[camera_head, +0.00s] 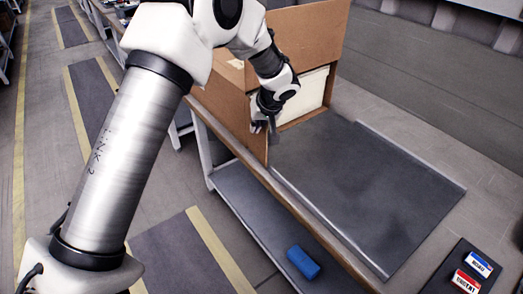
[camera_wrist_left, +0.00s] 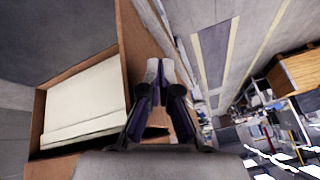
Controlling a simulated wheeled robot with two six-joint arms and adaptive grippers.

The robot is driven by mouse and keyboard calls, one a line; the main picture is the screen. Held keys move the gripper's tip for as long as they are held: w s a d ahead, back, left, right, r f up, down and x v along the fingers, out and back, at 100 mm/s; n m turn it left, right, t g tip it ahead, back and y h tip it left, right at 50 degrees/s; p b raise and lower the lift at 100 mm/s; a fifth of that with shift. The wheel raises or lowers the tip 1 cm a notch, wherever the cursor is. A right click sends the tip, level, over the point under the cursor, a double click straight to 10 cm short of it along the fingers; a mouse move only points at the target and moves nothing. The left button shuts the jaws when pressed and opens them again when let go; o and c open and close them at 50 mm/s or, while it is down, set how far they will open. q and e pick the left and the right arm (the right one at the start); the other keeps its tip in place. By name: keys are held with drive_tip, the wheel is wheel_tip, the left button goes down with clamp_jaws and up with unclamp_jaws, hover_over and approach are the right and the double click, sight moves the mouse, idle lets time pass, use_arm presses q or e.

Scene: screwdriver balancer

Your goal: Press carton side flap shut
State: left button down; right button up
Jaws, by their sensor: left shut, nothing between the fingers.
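The brown cardboard carton (camera_head: 314,32) stands at the far end of the bench, with a large panel upright at its back. A white block (camera_head: 312,92) sits inside it, and it also shows in the left wrist view (camera_wrist_left: 85,105). A brown side flap (camera_head: 228,108) stands out from the carton's left side toward me. My left gripper (camera_head: 262,122) is shut and empty, low beside the inner face of this flap. In the left wrist view the shut fingers (camera_wrist_left: 157,72) overlap the brown flap (camera_wrist_left: 140,42); I cannot tell if they touch it. My right gripper is not in view.
A dark mat (camera_head: 365,190) covers the bench in front of the carton and is clear. A blue object (camera_head: 302,262) lies on the lower shelf. A dark board with a blue label (camera_head: 479,264) and a red label (camera_head: 466,281) is at bottom right.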

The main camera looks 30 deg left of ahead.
use_arm(q)
drive_tip(key=shift+a+f, duration=0.1)
drive_tip(key=shift+f, duration=0.1)
drive_tip(key=shift+w+r, duration=0.1)
drive_tip(key=shift+w+d, duration=0.4)
drive_tip(key=shift+w, duration=0.05)
drive_tip(key=shift+w+d+p, duration=0.3)
drive_tip(key=shift+w+d, duration=0.15)
drive_tip(key=shift+w, duration=0.25)
drive_tip(key=shift+w+d+p, duration=0.25)
drive_tip(key=shift+w+d, duration=0.15)
drive_tip(key=shift+w, duration=0.3)
